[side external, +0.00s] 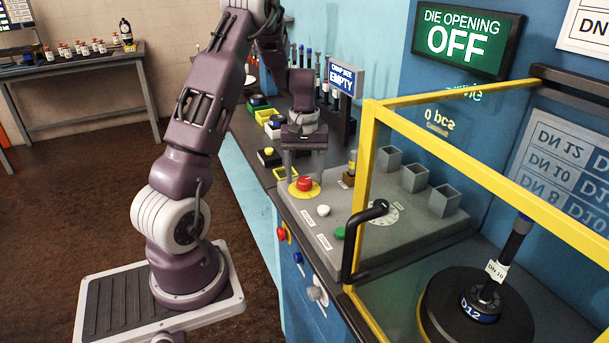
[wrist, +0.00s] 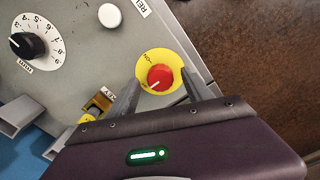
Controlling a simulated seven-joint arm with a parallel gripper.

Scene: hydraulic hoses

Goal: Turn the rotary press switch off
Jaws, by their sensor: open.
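The rotary press switch looks to be the red knob (side external: 304,183) on a yellow disc at the panel's far-left corner. In the wrist view the red knob (wrist: 160,77) has a short white mark pointing lower left, and small lettering on the disc that seems to read ON at its upper left. My gripper (side external: 304,173) points down over the knob. In the wrist view my gripper (wrist: 160,86) is open, one finger on each side of the knob. I cannot tell whether either finger touches it.
The grey panel (side external: 350,235) also carries a white button (side external: 323,210), a green button (side external: 340,233), a numbered dial (side external: 383,214) and a small yellow-and-brown switch (wrist: 97,105). A yellow-framed guard (side external: 366,150) stands to the right. A screen (side external: 463,38) reads DIE OPENING OFF.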

